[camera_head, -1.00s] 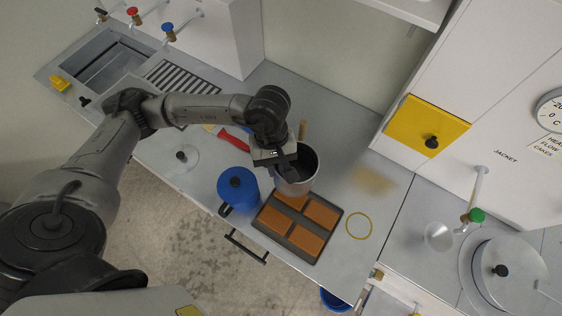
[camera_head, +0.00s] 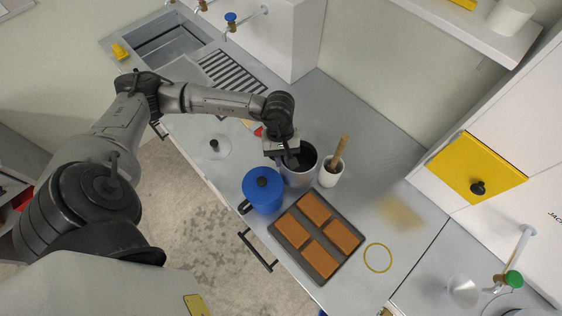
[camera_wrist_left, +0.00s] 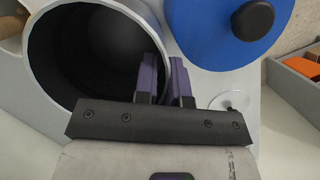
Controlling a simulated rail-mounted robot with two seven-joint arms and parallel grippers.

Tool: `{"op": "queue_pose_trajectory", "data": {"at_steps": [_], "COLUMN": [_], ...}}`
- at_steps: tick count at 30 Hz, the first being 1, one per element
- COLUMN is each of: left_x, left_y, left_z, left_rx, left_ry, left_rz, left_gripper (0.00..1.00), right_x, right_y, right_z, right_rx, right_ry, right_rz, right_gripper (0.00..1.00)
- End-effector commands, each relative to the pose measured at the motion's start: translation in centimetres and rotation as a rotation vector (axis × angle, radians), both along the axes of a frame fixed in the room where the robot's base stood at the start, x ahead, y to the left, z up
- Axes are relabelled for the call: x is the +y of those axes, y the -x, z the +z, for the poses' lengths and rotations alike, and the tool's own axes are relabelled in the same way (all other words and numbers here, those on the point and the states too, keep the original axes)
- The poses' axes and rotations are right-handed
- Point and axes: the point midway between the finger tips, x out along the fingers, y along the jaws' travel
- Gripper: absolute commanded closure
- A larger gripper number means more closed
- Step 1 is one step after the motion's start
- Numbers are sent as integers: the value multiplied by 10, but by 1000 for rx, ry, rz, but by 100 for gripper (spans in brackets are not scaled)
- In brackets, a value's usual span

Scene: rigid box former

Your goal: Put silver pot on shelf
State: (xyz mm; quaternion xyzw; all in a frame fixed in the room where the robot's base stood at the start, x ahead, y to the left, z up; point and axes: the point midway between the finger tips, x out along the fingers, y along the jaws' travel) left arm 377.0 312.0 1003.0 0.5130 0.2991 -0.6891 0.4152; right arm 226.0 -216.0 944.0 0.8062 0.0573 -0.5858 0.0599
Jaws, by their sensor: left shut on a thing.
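The silver pot (camera_head: 298,180) is upright and open-topped by the blue pot, beyond the tray of brown blocks. It also shows in the left wrist view (camera_wrist_left: 42,92), its dark inside facing the camera. My left gripper (camera_head: 290,160) is shut on the pot's rim; in the left wrist view its purple fingers (camera_wrist_left: 166,68) straddle the wall, one inside and one outside. I cannot tell whether the pot touches the counter. The white shelf (camera_head: 425,22) is on the back wall at the upper right. My right gripper is not in view.
A blue lidded pot (camera_head: 262,192) stands close to the silver pot. A white cup with a wooden-handled tool (camera_head: 331,174) is just right of it. The tray (camera_head: 322,270) is in front. The shelf carries a white container (camera_head: 510,16). A yellow panel (camera_head: 475,167) is at right.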

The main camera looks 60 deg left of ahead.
Motion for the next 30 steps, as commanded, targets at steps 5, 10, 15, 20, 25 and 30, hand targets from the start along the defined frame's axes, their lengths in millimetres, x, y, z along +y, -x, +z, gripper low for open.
{"op": "queue_pose_trajectory", "data": {"at_steps": [5, 10, 15, 20, 25, 30], "left_x": [7, 6, 6, 6, 6, 6], "left_y": [-1, -1, 0, -1, -1, 0], "left_z": [-4, -14, -37, -44, -44, -47], "left_rx": [0, 1, 3, 0, 0, 1], "left_ry": [0, 2, 2, 0, 0, 0], "left_rz": [0, 0, 1, -1, -1, -1], "left_gripper": [100, 100, 100, 100, 100, 87], "right_x": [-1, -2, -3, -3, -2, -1], "right_y": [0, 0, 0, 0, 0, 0], "right_z": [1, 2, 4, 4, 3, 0], "right_rx": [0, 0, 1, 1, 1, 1], "right_ry": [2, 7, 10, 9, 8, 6], "right_rz": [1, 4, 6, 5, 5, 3], "right_gripper": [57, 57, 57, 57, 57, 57]}}
